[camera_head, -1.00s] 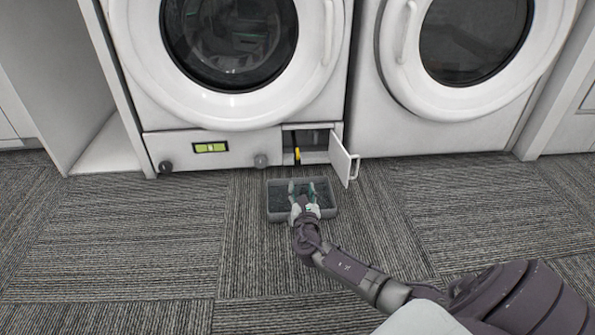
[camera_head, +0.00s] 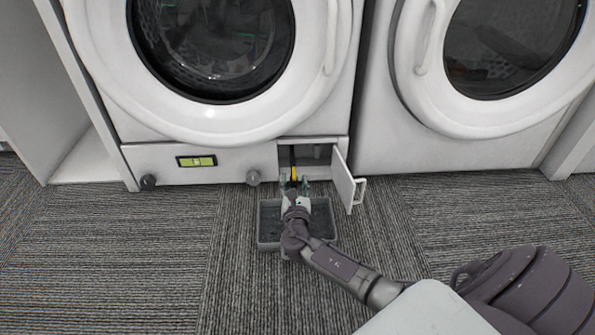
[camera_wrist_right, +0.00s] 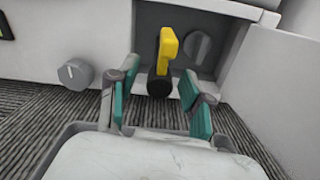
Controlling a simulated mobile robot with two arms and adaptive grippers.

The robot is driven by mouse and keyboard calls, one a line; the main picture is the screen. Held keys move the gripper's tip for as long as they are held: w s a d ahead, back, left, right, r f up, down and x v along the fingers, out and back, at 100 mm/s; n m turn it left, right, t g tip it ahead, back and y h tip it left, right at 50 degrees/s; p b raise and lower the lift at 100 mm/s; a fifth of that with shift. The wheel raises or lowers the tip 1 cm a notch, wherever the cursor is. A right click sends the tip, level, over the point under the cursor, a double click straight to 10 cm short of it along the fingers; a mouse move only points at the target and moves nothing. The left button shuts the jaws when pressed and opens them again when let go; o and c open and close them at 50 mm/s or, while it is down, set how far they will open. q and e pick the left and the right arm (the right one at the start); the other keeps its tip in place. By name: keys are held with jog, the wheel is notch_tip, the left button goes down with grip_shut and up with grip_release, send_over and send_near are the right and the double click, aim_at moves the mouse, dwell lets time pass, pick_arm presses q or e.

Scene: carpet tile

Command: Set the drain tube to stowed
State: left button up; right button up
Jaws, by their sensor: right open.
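The drain tube shows in the right wrist view as a yellow piece (camera_wrist_right: 168,48) with a black end (camera_wrist_right: 159,84), sticking out of the open compartment (camera_wrist_right: 190,18) at the bottom of the left washer. In the head view the drain tube (camera_head: 293,174) is a small yellow strip just beyond my gripper. My right gripper (camera_head: 294,187) is open in front of the compartment. In the right wrist view its teal-padded fingers (camera_wrist_right: 158,92) stand either side of the tube's black end, with visible gaps. My left gripper is not in view.
The compartment's small white door (camera_head: 346,180) stands open to the right of my gripper. A grey tray (camera_head: 268,222) lies on the carpet under my gripper. A round grey knob (camera_wrist_right: 75,74) is left of the opening, and another knob (camera_wrist_right: 199,46) sits inside it.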

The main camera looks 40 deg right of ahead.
jog(key=shift+w, duration=0.1)
jog(key=shift+c, duration=0.7)
grip_shut()
